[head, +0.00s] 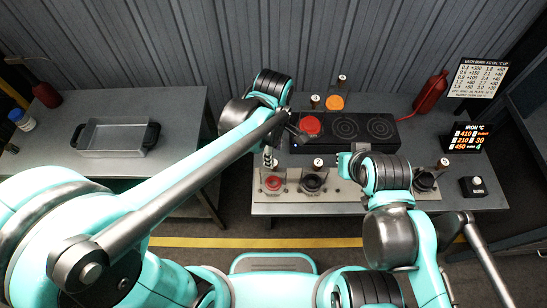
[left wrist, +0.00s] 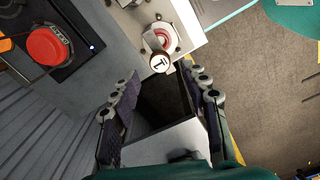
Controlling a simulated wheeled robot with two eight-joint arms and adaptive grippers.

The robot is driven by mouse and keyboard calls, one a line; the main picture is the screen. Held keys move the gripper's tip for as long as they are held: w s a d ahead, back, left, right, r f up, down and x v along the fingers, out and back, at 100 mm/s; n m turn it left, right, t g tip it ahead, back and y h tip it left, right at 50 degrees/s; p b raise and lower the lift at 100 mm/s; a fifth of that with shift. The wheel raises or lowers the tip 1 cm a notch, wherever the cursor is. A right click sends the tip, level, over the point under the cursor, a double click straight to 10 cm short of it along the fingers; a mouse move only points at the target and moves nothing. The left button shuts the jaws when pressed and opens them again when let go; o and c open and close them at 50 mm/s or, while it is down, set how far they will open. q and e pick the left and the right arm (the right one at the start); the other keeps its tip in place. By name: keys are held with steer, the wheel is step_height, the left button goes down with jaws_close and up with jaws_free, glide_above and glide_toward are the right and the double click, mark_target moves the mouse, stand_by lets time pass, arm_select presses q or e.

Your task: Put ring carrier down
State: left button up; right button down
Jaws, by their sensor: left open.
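My left gripper (head: 270,157) is over the left end of the pale mould base (head: 342,197). In the left wrist view the left gripper (left wrist: 164,88) is open, with nothing between its fingers. Just beyond its fingertips is a brown-topped handle marked 1 (left wrist: 159,62), probably the ring carrier's. It stands at a round mould with a red inside (left wrist: 158,38), apart from the fingers. In the head view that mould (head: 272,184) shows below the gripper. A similar handle (head: 318,163) stands at the dark mould beside it. My right gripper's fingers are hidden behind its arm.
A black hob (head: 345,146) behind the moulds bears a red pot (head: 311,125). An orange pot (head: 334,102) and more handles stand behind it. A red bottle (head: 430,92) and a display (head: 465,137) are at right. A metal tray (head: 112,137) sits on the left table.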

arm_select(q)
step_height(320, 180, up, 2)
steer(key=shift+r, duration=0.25)
steer(key=shift+a+r, duration=0.1)
steer(key=shift+a, duration=0.05)
steer(key=s+a+r+m+t, duration=0.1)
steer(key=s+a+m+t, duration=0.1)
steer(key=a+m, duration=0.5)
steer(key=s+a+r+m+t, duration=0.2)
steer(key=a+m+t, duration=0.3)
steer(key=a, duration=0.5)
steer(key=shift+s+a+m, duration=0.25)
steer(key=shift+s+m, duration=0.3)
steer(key=shift+m, duration=0.45)
step_height(320, 180, down, 12)
steer(key=b, duration=1.1)
steer(key=shift+r, duration=0.15)
